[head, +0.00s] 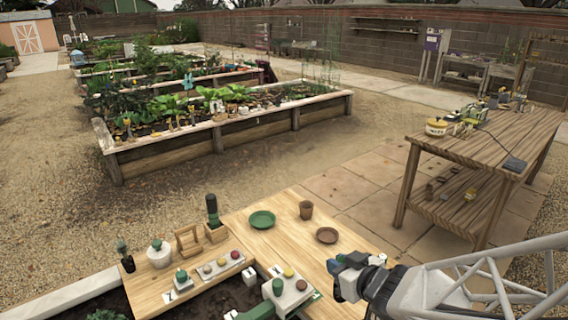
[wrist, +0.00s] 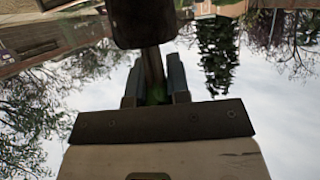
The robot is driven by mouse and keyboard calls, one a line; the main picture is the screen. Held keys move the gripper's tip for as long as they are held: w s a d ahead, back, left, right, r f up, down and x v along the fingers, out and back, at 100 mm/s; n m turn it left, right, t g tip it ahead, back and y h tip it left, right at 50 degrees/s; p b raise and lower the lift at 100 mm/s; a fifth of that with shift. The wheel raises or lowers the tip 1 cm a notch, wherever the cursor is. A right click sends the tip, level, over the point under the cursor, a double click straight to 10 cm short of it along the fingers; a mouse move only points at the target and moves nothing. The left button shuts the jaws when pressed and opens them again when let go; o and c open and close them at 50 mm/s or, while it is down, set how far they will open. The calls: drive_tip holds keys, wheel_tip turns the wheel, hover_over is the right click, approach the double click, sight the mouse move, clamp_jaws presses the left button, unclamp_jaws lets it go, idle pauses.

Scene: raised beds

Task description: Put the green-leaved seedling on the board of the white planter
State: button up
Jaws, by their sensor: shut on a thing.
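My gripper (wrist: 154,85) is shut on a dark stemmed thing (wrist: 144,22) with a little green between the fingers; I cannot tell if it is a seedling. In the head view my gripper (head: 343,274) is at the lower right, beside the wooden board; what it holds is not clear there. A small green-leaved seedling in a dark pot (head: 127,263) stands upright at the left end of the board (head: 150,290). The white planter's rim (head: 62,297) shows at the lower left, with dark soil inside.
On the boards stand a white pot (head: 160,256), a wooden frame (head: 188,243), a dark bottle (head: 213,210), a tray of coloured balls (head: 221,265), a green plate (head: 262,219), a brown cup (head: 306,210) and a brown saucer (head: 327,235).

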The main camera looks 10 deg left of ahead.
drive_tip(key=w+a+n+g+y, duration=0.2)
drive_tip(key=a+n+g+y, duration=0.15)
drive_tip(key=a, duration=1.65)
drive_tip(key=s+a+n+g+y, duration=0.15)
drive_tip(key=s+a, duration=0.25)
drive_tip(key=a, duration=0.6)
drive_tip(key=s+a+n+g, duration=0.2)
drive_tip(key=s+a, duration=0.2)
drive_tip(key=a, duration=0.6)
wheel_tip(320, 180, down, 11)
drive_tip(key=shift+w+f, duration=0.15)
drive_tip(key=shift+w, duration=0.15)
drive_tip(key=w+a+f, duration=0.1)
drive_tip(key=w+a, duration=0.9)
drive_tip(key=a, duration=0.2)
drive_tip(key=shift+a+f, duration=0.25)
drive_tip(key=shift+a, duration=0.05)
